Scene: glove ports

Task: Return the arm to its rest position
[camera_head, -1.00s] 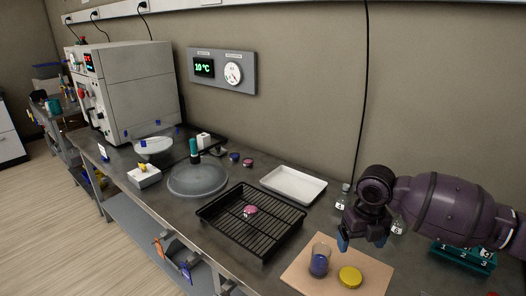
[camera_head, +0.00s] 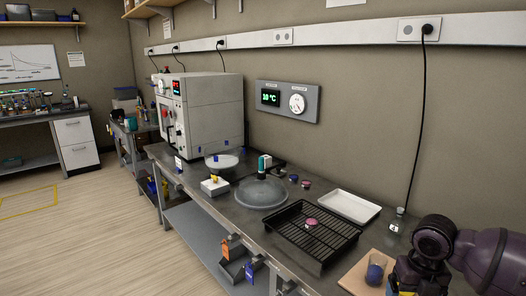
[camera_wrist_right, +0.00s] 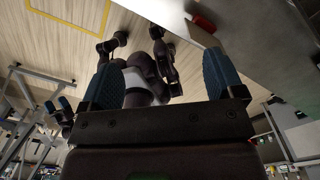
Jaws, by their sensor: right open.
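My right arm (camera_head: 485,262) comes in from the right in the head view, at the near right end of the bench. Its gripper is at the bottom edge there and mostly cut off. In the right wrist view my right gripper (camera_wrist_right: 163,82) is open, its two blue fingers wide apart with nothing between them. Small blue tips at the left of that view look like my left gripper (camera_wrist_right: 57,105); they are too small and dark to tell whether it is open. The left gripper is not in the head view.
Near my right arm are a tan board (camera_head: 352,279), a beaker of blue stuff (camera_head: 375,270) and a small bottle (camera_head: 397,222). Open floor lies left.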

